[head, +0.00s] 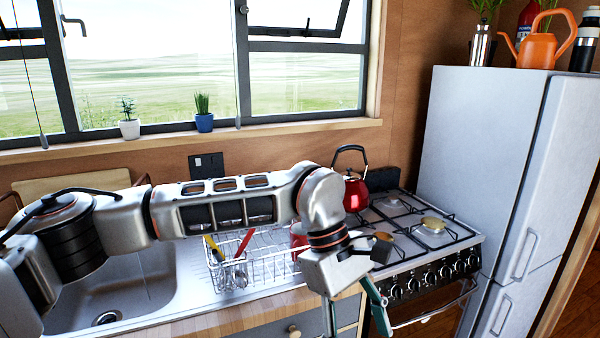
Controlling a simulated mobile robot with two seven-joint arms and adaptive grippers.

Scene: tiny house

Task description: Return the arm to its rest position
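My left arm (235,205) comes in from the left and stretches across the sink and dish rack toward the stove. My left gripper (357,318) points down in front of the counter, near the stove's left front corner. Its two teal fingers are spread apart, and I see nothing between them. The fingertips are at or past the bottom edge of the view. My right gripper is not in view.
A dish rack (257,266) with utensils stands below the arm, right of the sink (150,283). A red kettle (356,193) stands on the stove (440,255). A fridge (485,150) rises at the right. Potted plants (204,121) line the windowsill.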

